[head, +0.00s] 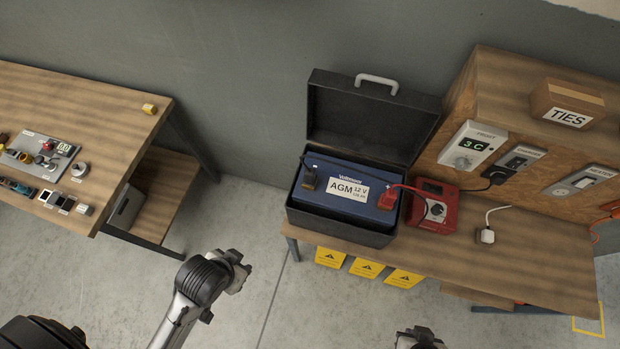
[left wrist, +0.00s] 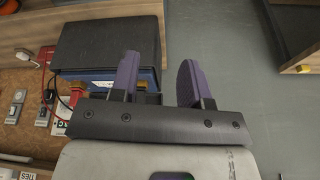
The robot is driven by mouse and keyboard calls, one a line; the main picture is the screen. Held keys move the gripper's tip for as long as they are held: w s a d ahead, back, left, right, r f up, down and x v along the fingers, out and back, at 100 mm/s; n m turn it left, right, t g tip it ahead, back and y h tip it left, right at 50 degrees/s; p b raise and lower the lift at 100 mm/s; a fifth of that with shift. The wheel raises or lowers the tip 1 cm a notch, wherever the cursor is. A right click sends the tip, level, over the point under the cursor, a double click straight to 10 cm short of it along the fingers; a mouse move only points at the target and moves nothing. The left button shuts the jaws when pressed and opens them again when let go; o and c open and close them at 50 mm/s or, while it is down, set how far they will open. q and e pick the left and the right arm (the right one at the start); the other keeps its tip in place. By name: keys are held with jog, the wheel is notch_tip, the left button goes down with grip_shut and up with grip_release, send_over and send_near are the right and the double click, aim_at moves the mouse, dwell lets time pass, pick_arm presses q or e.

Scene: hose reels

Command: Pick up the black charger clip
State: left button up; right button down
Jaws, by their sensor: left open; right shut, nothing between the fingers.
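The black charger clip (head: 309,181) sits on the left terminal of the blue AGM battery (head: 342,190), inside the open black battery box (head: 365,232). The red clip (head: 388,198) is on the right terminal and also shows in the left wrist view (left wrist: 75,95). My left gripper (left wrist: 160,65) is open, with purple fingers and nothing held. A dark piece, probably the black clip (left wrist: 142,86), shows partly behind its left finger, apart from it. In the head view my left arm ends left of the box. My right gripper (head: 420,338) is shut and empty at the bottom edge, partly cut off.
The box's raised lid (head: 370,122) stands behind the battery. A red charger (head: 434,207) and a white plug (head: 486,236) are to its right on the bench (head: 530,255). Another table (head: 110,100) with small parts stands at left. Open floor lies between.

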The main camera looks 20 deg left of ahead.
pick_arm(q)
jog(key=shift+a, duration=0.1)
dwell(0.3)
jog(key=shift+o, duration=2)
jog(key=shift+w, duration=0.1)
